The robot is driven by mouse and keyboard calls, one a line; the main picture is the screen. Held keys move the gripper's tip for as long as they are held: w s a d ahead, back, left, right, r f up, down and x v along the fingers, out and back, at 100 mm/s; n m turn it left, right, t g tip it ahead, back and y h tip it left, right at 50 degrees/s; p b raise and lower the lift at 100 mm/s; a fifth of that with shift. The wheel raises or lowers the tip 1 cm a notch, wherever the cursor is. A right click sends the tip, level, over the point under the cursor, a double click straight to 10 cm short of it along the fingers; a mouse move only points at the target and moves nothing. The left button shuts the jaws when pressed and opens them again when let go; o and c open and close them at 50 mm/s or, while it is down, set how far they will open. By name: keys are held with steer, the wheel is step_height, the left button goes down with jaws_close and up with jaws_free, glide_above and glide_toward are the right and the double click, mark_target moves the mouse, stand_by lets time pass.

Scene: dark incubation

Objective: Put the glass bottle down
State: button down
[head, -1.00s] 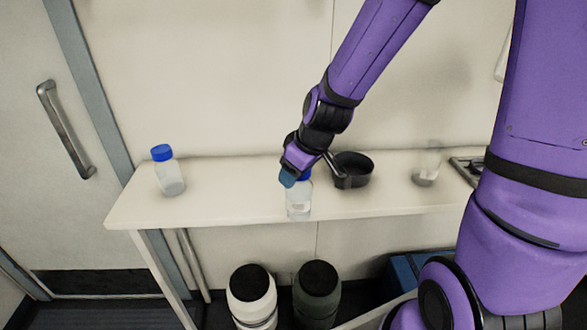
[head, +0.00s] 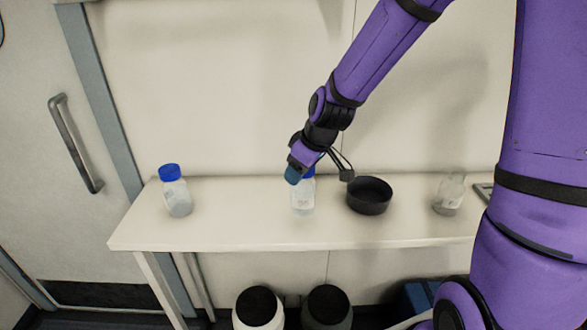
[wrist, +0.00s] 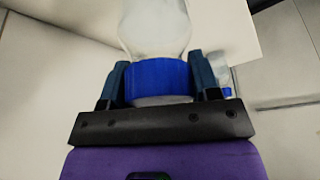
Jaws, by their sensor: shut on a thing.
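A clear glass bottle with a blue cap (head: 303,199) is upright at the middle of the white shelf in the head view. My gripper (head: 299,176) is at its top, shut on the blue cap. In the wrist view the bottle (wrist: 155,28) extends away from my gripper (wrist: 160,80), with the cap between the two fingers. Whether its base touches the shelf or hangs just above it I cannot tell.
The white shelf (head: 245,232) also holds another blue-capped bottle (head: 176,192) at left, a black round dish (head: 369,196) just right of my gripper, and a clear glass vessel (head: 449,194) farther right. Bare shelf lies between the left bottle and the held one.

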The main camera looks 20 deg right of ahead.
steer(key=w+f, duration=0.4)
steer(key=w, duration=0.3)
steer(key=shift+d, duration=0.4)
steer(key=shift+f, duration=0.15)
steer(key=shift+c, duration=1.7)
jaws_free()
steer(key=shift+f, duration=0.1)
steer(key=v, duration=1.2)
